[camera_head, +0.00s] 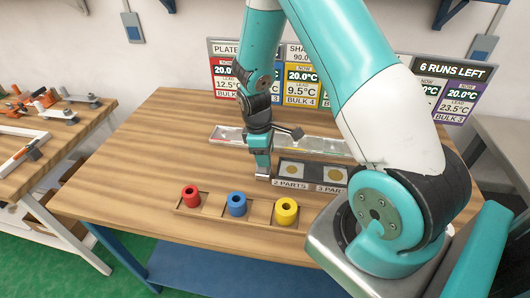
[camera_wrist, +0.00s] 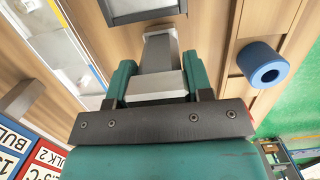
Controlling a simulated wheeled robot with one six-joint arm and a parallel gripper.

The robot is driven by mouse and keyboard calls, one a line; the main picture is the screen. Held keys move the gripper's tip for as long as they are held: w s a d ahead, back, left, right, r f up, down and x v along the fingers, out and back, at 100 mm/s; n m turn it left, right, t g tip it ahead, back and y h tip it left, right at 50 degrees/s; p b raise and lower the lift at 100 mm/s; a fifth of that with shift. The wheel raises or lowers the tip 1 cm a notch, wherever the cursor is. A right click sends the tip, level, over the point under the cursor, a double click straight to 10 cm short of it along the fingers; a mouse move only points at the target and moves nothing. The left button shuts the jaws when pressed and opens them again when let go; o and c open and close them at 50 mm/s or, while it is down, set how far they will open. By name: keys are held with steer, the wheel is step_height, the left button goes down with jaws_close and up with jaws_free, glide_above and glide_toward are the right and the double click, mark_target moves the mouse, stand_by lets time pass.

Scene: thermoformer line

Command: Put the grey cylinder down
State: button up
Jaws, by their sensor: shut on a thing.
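In the head view my gripper (camera_head: 262,165) points down just behind the wooden tray and left of the dark panel.
The wooden tray (camera_head: 207,211) holds a red (camera_head: 191,196), a blue (camera_head: 237,204) and a yellow ring-like cylinder (camera_head: 286,211). A dark panel (camera_head: 311,172) with yellow discs and part labels lies right of my gripper. Bare tabletop (camera_head: 140,150) is at left.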

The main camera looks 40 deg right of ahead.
steer(key=shift+f, duration=0.15)
steer(key=o, duration=1.2)
steer(key=shift+o, duration=0.2)
